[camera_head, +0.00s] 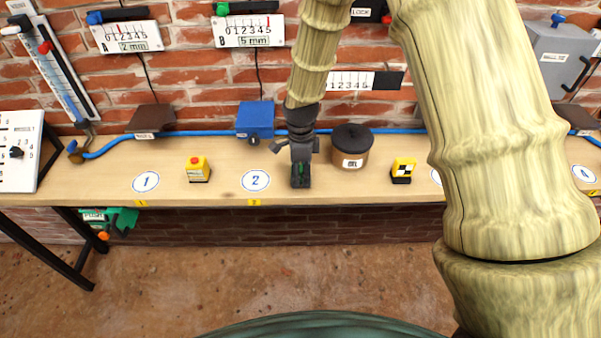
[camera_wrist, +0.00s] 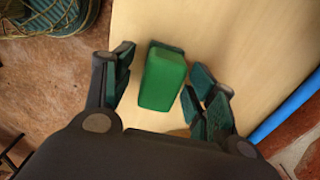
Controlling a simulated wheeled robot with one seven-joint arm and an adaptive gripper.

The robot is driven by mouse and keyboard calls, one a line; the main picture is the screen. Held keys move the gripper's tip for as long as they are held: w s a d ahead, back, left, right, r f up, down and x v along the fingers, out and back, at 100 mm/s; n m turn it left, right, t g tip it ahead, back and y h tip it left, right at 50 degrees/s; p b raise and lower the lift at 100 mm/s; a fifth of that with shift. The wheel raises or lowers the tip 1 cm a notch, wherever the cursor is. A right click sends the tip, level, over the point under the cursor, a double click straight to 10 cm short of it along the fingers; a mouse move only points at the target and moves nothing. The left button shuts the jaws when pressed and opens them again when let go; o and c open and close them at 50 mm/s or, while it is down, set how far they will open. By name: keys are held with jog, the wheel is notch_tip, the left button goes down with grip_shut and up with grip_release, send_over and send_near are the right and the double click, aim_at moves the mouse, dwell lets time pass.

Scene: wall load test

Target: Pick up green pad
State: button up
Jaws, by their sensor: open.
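The green pad (camera_wrist: 163,79) is a small block that lies on the wooden bench top. In the wrist view it sits between the two fingers of my gripper (camera_wrist: 160,92), with a gap on both sides. My gripper is open and points down over the pad. In the head view my gripper (camera_head: 300,178) is at the bench between the "2" mark and the brown pot. Only a sliver of green shows there, as the gripper hides most of the pad.
The bench (camera_head: 225,165) also bears a yellow block with a red top (camera_head: 197,170), a brown pot with a black lid (camera_head: 351,146), a yellow-black block (camera_head: 402,170) and a blue box (camera_head: 255,119). A blue pipe (camera_wrist: 285,112) runs along the brick wall behind.

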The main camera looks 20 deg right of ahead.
jog(key=shift+f, duration=0.1)
jog(key=c, duration=1.1)
jog(key=shift+r+b, duration=0.5)
jog(key=shift+r, duration=0.35)
jog(key=shift+s+a+r+b, duration=0.15)
jog(key=shift+r+b, duration=0.35)
jog(key=shift+r, duration=0.4)
jog(key=s+a+b, duration=0.1)
jog(key=s+a, duration=0.2)
jog(key=s, duration=0.1)
jog(key=s+a+r+b, duration=0.1)
jog(key=s+a, duration=0.2)
jog(key=s, duration=0.1)
jog(key=s+a+b, duration=0.1)
jog(key=s+a, duration=0.2)
jog(key=s, duration=0.1)
jog(key=shift+a+r, duration=0.3)
jog(key=shift+a, duration=0.1)
jog(key=o, duration=0.4)
jog(key=shift+c, duration=1.4)
